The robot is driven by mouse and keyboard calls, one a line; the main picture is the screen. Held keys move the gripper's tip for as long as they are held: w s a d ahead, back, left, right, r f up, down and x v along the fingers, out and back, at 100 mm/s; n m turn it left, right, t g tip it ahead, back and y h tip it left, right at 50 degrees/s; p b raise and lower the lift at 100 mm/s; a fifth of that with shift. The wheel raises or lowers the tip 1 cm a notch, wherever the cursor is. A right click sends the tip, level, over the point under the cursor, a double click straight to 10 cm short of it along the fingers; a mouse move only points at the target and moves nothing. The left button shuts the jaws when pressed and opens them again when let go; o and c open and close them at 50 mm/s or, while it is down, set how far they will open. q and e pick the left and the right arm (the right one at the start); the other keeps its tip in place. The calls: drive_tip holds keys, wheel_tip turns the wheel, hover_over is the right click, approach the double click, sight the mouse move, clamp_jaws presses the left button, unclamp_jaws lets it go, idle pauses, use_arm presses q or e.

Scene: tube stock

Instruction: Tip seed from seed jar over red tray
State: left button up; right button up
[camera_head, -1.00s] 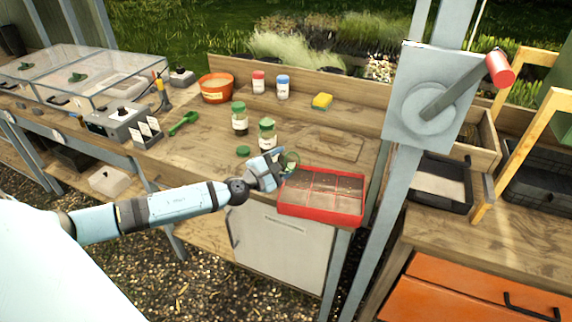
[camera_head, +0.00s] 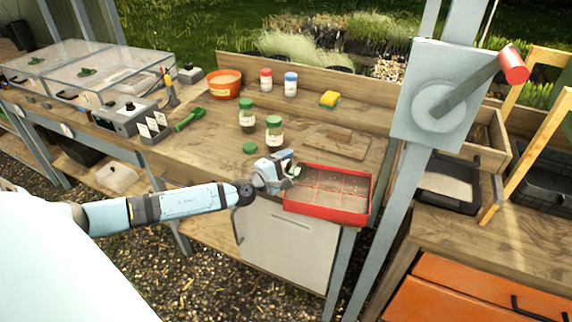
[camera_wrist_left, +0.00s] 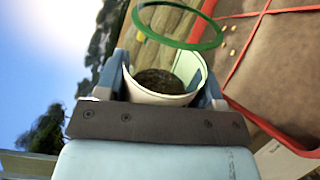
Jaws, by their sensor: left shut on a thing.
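In the left wrist view the jar (camera_wrist_left: 188,75) sits between the fingers (camera_wrist_left: 163,84). It is open and tilted, with dark contents low inside and its green ring mouth toward the tray. The red tray (camera_head: 325,210) lies at the bench's front edge, brown inside and split by red lines. It also shows in the left wrist view (camera_wrist_left: 270,128), with a few pale seeds on its surface. My right gripper is not in view.
A green lid (camera_head: 250,148) lies left of the tray. Two green-capped jars (camera_head: 247,121) (camera_head: 274,135) stand behind it. A wooden board (camera_head: 337,146) lies behind the tray. A grey post with a crank (camera_head: 437,105) rises to the right.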

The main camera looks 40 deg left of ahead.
use_arm(q)
drive_tip(key=shift+w+d, duration=0.15)
drive_tip(key=shift+w, duration=0.1)
drive_tip(key=shift+r+m+p, duration=0.2)
drive_tip(key=shift+m+p, duration=0.2)
drive_tip(key=shift+p, duration=0.2)
drive_tip(key=shift+f+m+p, duration=0.1)
drive_tip(key=shift+m+p, duration=0.25)
drive_tip(key=shift+m, duration=0.35)
drive_tip(key=shift+s+f, duration=0.1)
